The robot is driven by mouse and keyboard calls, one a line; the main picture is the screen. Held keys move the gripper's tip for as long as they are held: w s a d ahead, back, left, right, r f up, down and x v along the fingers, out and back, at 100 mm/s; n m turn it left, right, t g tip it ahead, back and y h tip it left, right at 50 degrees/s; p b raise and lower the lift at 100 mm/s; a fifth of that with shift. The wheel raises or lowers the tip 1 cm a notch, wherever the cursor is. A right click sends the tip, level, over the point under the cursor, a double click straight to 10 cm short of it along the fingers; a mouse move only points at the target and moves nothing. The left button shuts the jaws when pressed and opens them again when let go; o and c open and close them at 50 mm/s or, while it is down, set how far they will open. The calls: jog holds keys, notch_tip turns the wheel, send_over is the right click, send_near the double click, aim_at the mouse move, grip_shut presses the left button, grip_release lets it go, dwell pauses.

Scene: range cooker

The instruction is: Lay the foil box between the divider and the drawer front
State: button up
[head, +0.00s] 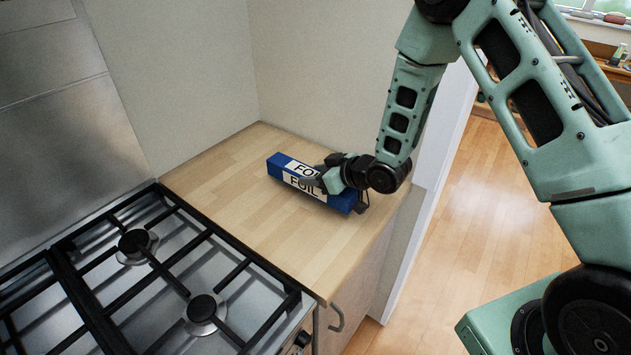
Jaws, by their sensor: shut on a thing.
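The foil box (281,167) is a long blue carton with white FOIL labels. It is at the back right of the wooden worktop and appears to lie on it, lengthwise from upper left to lower right. My gripper (318,182) reaches in from the right and is shut on the box near its middle, hiding part of the label and the right side. Below the worktop is a cabinet front with a metal handle (337,318). The drawer's inside and the divider are not in view.
A gas hob (130,280) with black grates fills the lower left, beside the worktop (235,225). Walls close off the worktop's back. A white wall edge (425,215) stands right of it. Open wooden floor (470,200) lies further right.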

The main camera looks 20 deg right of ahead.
jog(key=shift+f, duration=1.4)
jog(key=shift+f, duration=0.1)
jog(key=o, duration=1.1)
